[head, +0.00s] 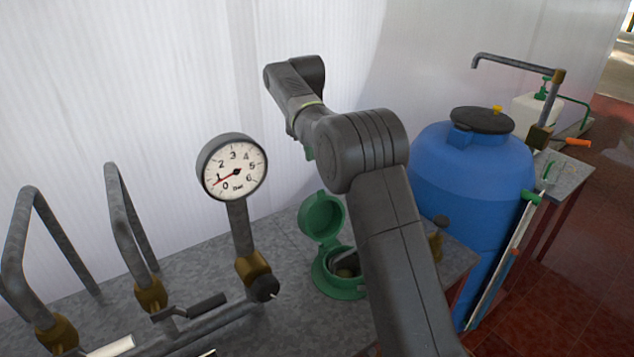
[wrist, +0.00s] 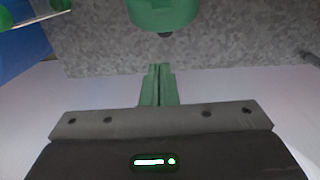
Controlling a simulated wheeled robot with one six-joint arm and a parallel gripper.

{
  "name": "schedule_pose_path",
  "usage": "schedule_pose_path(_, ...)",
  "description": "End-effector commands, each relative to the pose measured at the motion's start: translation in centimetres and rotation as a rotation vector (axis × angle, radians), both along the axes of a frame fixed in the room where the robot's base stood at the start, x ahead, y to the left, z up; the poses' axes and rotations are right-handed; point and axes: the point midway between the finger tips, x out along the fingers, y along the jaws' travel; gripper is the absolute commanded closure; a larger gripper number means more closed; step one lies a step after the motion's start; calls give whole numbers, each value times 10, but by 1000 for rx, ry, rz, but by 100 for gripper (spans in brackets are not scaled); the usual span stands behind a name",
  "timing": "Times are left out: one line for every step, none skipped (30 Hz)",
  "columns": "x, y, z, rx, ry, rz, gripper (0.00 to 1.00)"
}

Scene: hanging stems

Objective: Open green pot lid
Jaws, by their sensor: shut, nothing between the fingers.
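The green pot (head: 336,288) stands on the grey bench. Its round green lid (head: 322,217) is raised on the far side of the opening, tilted up and back. The pot's inside shows partly; my arm covers its right side. In the wrist view a rounded green part of the pot or lid (wrist: 163,12) is cut off by the top edge; I cannot tell which. My gripper (wrist: 159,68) has its green fingers together, empty and apart from that green part. In the head view it is mostly hidden by my arm.
A pressure gauge (head: 232,168) on a pipe stands left of the pot, with bent metal pipes (head: 128,225) further left. A blue barrel (head: 468,185) with a black lid stands at right. A white wall (head: 150,80) is behind. Bare bench (head: 290,243) lies around the pot's left.

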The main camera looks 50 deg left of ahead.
Motion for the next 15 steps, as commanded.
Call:
schedule_pose_path(0, 1, 5, 11, 20, 5, 100)
schedule_pose_path(0, 1, 6, 15, 29, 7, 100)
schedule_pose_path(-1, 1, 6, 16, 36, 10, 100)
schedule_pose_path(-1, 1, 4, 16, 39, 11, 100)
schedule_pose_path(-1, 1, 2, 15, 40, 12, 100)
schedule_pose_path(-1, 1, -3, 15, 40, 12, 100)
schedule_pose_path(-1, 1, -7, 14, 39, 12, 100)
schedule_pose_path(-1, 1, -12, 13, 39, 11, 100)
schedule_pose_path(-1, 1, -19, 13, 39, 11, 100)
schedule_pose_path(-1, 1, -25, 12, 39, 11, 100)
schedule_pose_path(-1, 1, -31, 13, 39, 11, 100)
schedule_pose_path(-1, 1, -40, 12, 38, 11, 100)
schedule_pose_path(-1, 1, -46, 12, 38, 11, 100)
schedule_pose_path(-1, 2, -52, 13, 38, 11, 100)
schedule_pose_path(-1, 2, -61, 12, 38, 11, 100)
